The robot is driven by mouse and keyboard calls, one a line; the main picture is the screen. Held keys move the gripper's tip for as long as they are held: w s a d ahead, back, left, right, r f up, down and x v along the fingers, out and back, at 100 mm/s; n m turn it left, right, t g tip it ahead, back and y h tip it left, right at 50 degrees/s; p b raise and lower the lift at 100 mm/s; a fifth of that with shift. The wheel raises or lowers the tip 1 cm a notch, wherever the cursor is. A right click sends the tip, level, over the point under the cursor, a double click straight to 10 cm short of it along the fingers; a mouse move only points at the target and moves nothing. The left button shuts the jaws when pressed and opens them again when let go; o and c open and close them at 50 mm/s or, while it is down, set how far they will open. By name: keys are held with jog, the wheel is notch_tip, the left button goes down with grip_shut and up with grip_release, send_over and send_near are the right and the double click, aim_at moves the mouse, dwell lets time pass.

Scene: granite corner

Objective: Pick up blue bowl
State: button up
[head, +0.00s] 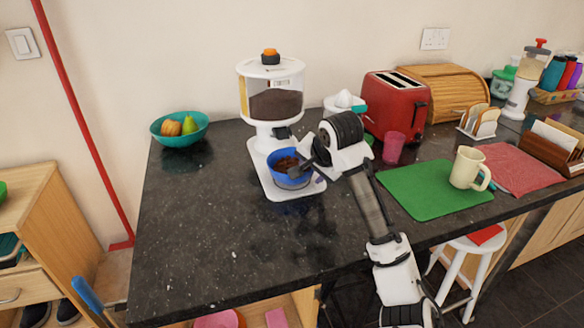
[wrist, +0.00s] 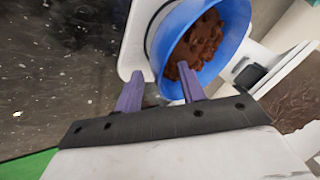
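The blue bowl (head: 283,180) stands on the white base of the dispenser (head: 272,98), below its spout. It holds brown chunks of food. In the wrist view the bowl (wrist: 168,35) fills the upper middle, with the food visible inside. My gripper (head: 297,171) is at the bowl's right side in the head view. In the wrist view my gripper (wrist: 160,74) is open, its two purple fingers apart. One finger overlaps the bowl's inside and the other is outside, with the near rim between them. I cannot tell whether either finger touches the bowl.
A teal fruit bowl (head: 180,137) is at the back left. A red toaster (head: 396,103), a pink cup (head: 393,147), a green mat (head: 425,195) and a cream mug (head: 467,168) are to the right. The counter's front left (head: 220,240) is clear.

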grip_shut()
jog(key=shift+r, duration=0.1)
dwell(0.3)
notch_tip(320, 180, up, 20)
jog(key=b, duration=0.1)
dwell(0.4)
